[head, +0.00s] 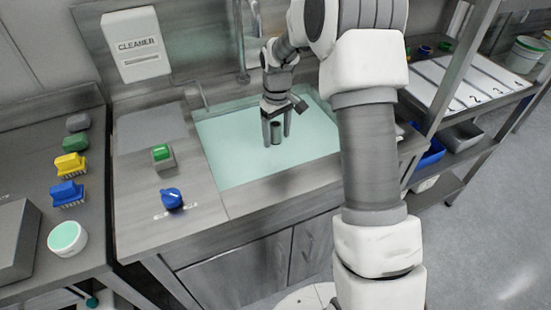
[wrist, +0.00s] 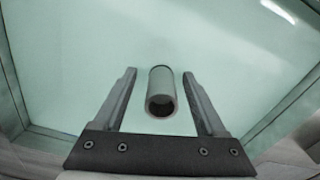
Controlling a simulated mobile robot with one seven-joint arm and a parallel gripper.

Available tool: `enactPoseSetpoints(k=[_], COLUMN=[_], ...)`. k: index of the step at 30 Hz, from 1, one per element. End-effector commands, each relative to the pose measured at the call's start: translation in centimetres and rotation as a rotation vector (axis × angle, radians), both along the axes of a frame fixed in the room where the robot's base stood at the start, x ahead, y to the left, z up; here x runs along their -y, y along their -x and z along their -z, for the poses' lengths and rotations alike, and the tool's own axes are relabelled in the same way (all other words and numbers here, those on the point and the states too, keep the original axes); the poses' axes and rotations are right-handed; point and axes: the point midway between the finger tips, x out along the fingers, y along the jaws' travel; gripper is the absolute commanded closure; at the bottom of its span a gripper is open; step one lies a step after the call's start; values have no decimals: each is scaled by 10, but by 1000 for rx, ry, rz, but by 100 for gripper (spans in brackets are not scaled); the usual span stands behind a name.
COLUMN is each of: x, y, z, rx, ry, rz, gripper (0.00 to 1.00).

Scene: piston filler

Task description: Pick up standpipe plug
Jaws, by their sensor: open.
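The standpipe plug (head: 276,133) is a short grey hollow tube in the sink. In the wrist view the plug (wrist: 161,92) shows its open dark end towards the camera. My gripper (head: 275,140) is over the sink with its fingers pointing down. In the wrist view my gripper (wrist: 160,78) is open, with one finger on each side of the plug and a gap on both sides. I cannot tell how far the fingertips reach down along the plug.
The sink (head: 225,165) holds pale green water or has a pale green floor. A tap (head: 243,40) rises at its back edge. A green button (head: 162,155) and a blue knob (head: 171,199) sit on the counter to the left. Brushes (head: 68,193) lie further left.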

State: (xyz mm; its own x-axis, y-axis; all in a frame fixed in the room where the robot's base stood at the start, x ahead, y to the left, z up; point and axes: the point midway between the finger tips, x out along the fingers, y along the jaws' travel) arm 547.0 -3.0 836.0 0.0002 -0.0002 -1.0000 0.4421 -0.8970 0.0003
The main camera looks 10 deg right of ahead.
Motion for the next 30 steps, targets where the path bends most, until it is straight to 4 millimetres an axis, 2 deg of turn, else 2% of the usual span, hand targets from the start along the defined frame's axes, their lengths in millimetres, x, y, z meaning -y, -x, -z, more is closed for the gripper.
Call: enactPoseSetpoints(k=[1, 6, 14, 26, 30], x=[-3, -4, -4, -4, -4], y=[-2, -3, -3, -3, -3], z=[12, 34, 36, 35, 35], rx=[-2, -1, 0, 0, 0], ry=[0, 0, 0, 0, 0], rz=[-2, 0, 0, 0, 0], gripper=[26, 26, 28, 100, 100])
